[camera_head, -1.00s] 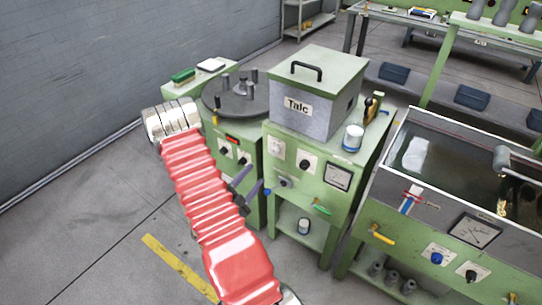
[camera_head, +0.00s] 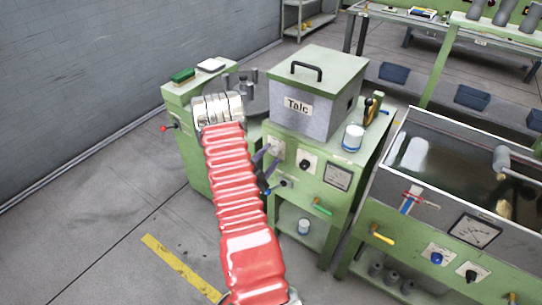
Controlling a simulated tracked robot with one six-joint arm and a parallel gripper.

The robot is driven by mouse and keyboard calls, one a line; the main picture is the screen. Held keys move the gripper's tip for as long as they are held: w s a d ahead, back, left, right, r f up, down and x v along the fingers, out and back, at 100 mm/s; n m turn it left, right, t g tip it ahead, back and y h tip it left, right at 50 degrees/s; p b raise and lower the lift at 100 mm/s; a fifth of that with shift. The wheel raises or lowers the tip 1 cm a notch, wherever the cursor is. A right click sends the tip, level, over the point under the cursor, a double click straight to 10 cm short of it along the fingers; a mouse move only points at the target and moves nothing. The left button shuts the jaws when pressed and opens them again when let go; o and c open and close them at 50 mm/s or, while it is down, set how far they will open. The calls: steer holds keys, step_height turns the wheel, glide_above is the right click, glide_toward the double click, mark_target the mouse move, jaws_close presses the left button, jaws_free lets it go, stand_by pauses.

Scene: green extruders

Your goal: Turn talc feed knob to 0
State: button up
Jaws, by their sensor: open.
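The talc feeder is a green cabinet (camera_head: 347,202) under a grey hopper box (camera_head: 315,104) labelled "Talc". Its front has a knob on a white plate (camera_head: 276,147) at upper left, a black knob on a white plate (camera_head: 304,164) to the right, and a lower knob (camera_head: 285,183). Which one is the talc feed knob, and their settings, are too small to read. My gripper (camera_head: 266,164) is open at the cabinet's left front, its fingers close to the upper-left knob. I cannot tell whether they touch it. My red arm hides part of the cabinet's left side.
A gauge (camera_head: 338,177) and a green handle (camera_head: 322,207) are on the feeder's front. A white-and-blue can (camera_head: 353,137) stands on its top ledge. A water tank (camera_head: 460,165) is at right. A green machine (camera_head: 190,135) stands behind my arm. The left floor is clear.

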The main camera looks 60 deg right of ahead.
steer(key=shift+d, duration=0.5)
steer(key=c, duration=1)
